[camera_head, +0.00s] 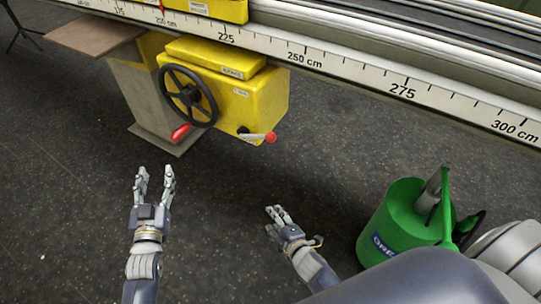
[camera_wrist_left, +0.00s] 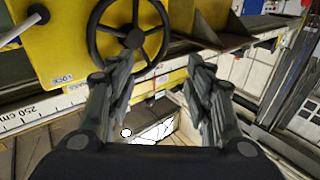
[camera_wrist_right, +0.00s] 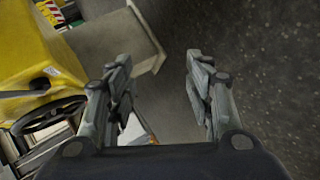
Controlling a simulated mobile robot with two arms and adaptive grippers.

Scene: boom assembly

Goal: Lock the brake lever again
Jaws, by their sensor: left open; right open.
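The brake lever (camera_head: 256,136), a short light handle with a red end knob, sticks out to the right from the lower front of the yellow housing (camera_head: 272,92). In the left wrist view a pale lever (camera_wrist_left: 20,30) shows at the upper left, above a LOCK label (camera_wrist_left: 62,79). My left gripper (camera_head: 155,175) is open and empty, below and left of the lever, apart from it. My right gripper (camera_head: 277,214) is open and empty, below the lever and clear of it. Both grippers' spread fingers show in their wrist views.
A black handwheel (camera_head: 188,96) with a red grip (camera_head: 180,132) is left of the lever. A long scaled rail (camera_head: 350,75) crosses above. A green canister (camera_head: 398,225) stands at the right. The dark floor below the housing is open.

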